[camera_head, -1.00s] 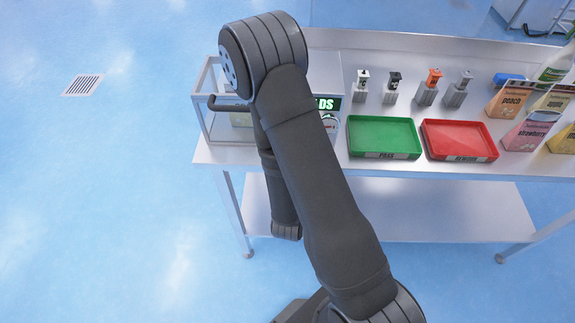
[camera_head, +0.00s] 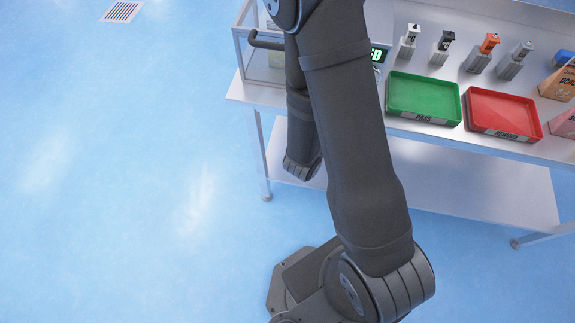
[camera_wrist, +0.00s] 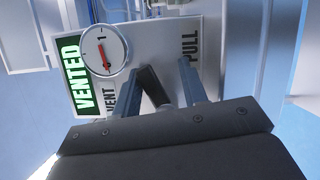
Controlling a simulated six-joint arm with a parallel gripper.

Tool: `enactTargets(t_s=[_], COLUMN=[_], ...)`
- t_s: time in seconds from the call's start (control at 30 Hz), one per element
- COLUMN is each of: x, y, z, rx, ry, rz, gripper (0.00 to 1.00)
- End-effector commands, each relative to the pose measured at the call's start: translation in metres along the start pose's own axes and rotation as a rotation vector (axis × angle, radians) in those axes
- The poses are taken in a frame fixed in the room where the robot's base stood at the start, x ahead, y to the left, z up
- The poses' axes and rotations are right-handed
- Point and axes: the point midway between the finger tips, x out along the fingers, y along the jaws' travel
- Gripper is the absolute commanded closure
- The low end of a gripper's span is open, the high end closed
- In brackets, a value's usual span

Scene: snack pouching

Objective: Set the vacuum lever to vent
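The vacuum panel (camera_wrist: 205,25) fills the upper middle of the wrist view, with VENT and PULL labels. Its green-edged display (camera_wrist: 75,72) reads VENTED, and the needle of its round dial (camera_wrist: 103,50) shows. A dark lever (camera_wrist: 152,84) lies between the labels, pointing toward the VENT side. My gripper (camera_wrist: 150,92) is open, with its two fingers apart around or just in front of the lever; I cannot tell whether either touches it. In the head view my arm hides the lever and gripper, and only the end of the display (camera_head: 377,55) shows.
A clear-walled box (camera_head: 262,62) with a dark handle stands at the table's left end. A green PASS tray (camera_head: 423,98) and a red REWORK tray (camera_head: 503,113) are to the right. Several small clamp-like units (camera_head: 445,48) stand behind them.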

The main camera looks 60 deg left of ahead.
Motion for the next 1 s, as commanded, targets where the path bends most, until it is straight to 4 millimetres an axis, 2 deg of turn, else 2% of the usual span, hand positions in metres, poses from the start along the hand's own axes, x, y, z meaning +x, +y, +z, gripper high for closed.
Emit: enactTargets(t_s=[0.13, 0.4, 1.0], x=[0.000, -0.042, -0.115], y=[-0.005, -0.003, 0.002], z=[0.000, -0.002, -0.001], rx=[0.160, 0.149, 0.147], ry=[-0.001, 0.005, 0.005], rz=[-0.066, -0.064, -0.061], gripper=[0.62, 0.62, 0.62])
